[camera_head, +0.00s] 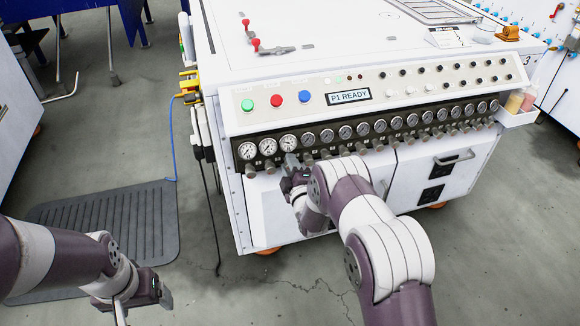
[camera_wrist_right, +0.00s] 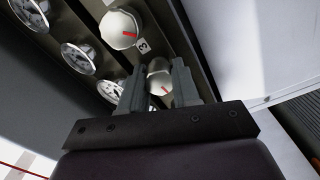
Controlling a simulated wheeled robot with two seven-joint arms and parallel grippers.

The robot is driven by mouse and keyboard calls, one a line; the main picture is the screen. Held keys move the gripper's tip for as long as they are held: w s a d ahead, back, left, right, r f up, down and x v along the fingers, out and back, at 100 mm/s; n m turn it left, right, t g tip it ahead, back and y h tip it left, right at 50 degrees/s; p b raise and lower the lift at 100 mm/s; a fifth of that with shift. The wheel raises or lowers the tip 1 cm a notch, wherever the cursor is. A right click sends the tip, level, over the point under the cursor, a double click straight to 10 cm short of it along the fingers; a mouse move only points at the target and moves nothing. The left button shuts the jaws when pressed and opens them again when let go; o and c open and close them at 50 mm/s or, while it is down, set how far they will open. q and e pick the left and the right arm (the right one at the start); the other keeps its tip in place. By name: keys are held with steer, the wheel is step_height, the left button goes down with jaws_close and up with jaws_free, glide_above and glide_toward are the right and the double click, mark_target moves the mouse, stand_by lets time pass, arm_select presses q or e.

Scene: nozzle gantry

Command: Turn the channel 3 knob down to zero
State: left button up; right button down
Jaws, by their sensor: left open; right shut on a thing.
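My right gripper (camera_head: 290,164) is at the row of knobs below the gauges, near the third gauge (camera_head: 289,144) from the left. In the right wrist view, its fingers stand on both sides of a pale round knob (camera_wrist_right: 159,77) with a red mark and are shut on it. The fingers partly cover that knob. A label "3" (camera_wrist_right: 142,46) sits between it and a free knob (camera_wrist_right: 122,29), also with a red mark. I cannot tell from the label alone which knob it names. My left gripper (camera_head: 148,296) is open and empty, low above the floor.
The white console has a row of gauges (camera_head: 345,132), green (camera_head: 248,105), red (camera_head: 276,101) and blue (camera_head: 304,97) buttons, and a display reading "P1 READY" (camera_head: 348,96). Neighbouring knobs stand close together.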

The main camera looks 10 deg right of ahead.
steer(key=n, duration=0.7)
steer(key=shift+a+f+b, duration=0.1)
steer(key=shift+b, duration=0.2)
stand_by(0.4)
steer(key=c, duration=1.1)
jaws_free()
steer(key=shift+a, duration=0.1)
steer(key=shift+s, duration=0.15)
steer(key=s+p, duration=0.3)
steer(key=s, duration=0.9)
steer(key=shift+s+d, duration=0.2)
steer(key=shift+d, duration=0.05)
